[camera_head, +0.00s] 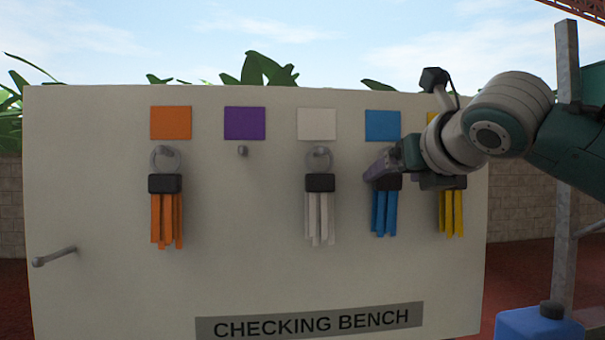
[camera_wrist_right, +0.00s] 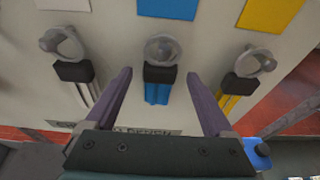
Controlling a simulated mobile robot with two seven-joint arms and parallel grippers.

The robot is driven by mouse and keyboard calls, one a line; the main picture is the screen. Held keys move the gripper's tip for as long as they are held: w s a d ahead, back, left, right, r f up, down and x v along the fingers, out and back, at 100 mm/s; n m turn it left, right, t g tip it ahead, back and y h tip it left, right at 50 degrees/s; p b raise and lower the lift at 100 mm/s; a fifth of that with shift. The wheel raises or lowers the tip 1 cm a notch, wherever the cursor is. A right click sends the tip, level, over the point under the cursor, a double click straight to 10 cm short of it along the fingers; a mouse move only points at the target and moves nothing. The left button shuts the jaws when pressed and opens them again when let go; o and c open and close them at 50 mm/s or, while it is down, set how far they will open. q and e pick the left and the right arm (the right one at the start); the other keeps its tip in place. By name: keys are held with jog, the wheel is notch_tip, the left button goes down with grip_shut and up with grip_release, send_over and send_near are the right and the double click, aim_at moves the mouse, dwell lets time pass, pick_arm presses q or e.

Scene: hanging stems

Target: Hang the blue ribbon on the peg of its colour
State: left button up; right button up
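The blue ribbon (camera_head: 384,212) hangs under a dark clip, below the blue square (camera_head: 382,125) on the white board. In the right wrist view the blue ribbon (camera_wrist_right: 157,93) hangs from a grey ring (camera_wrist_right: 163,50) that appears to be on the peg (camera_wrist_right: 163,46) below the blue square (camera_wrist_right: 168,8). My right gripper (camera_head: 375,170) is in front of the board and hides the blue ribbon's ring in the head view. In the right wrist view my right gripper (camera_wrist_right: 159,74) is open, its purple fingers apart on either side of the blue ribbon's clip. My left gripper is not seen.
An orange ribbon (camera_head: 167,220), a white ribbon (camera_head: 320,220) and a yellow ribbon (camera_head: 452,213) hang below their squares. The peg (camera_head: 243,151) under the purple square (camera_head: 244,123) is bare. Another bare peg (camera_head: 54,257) sticks out at the board's lower left.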

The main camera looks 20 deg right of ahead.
jog(key=shift+s+a+r, duration=0.1)
jog(key=shift+s, duration=0.35)
jog(key=b+v, duration=0.2)
jog(key=v, duration=0.7)
jog(key=s+a+f+m+g+y, duration=0.1)
jog(key=s+a+f+m+g, duration=0.2)
jog(key=f+m, duration=0.45)
jog(key=s+a+f+m+g+y, duration=0.25)
jog(key=a+f+m, duration=0.2)
jog(key=f, duration=0.65)
jog(key=s+a+f+m+g, duration=0.2)
jog(key=s+f+m+g, duration=0.1)
jog(key=s+f+m, duration=0.5)
jog(key=s+a+f+m+g, duration=0.25)
jog(key=s+f+m, duration=0.45)
jog(key=s+m, duration=0.4)
notch_tip(320, 180, up, 35)
jog(key=p, duration=3.5)
jog(key=shift+s, duration=0.2)
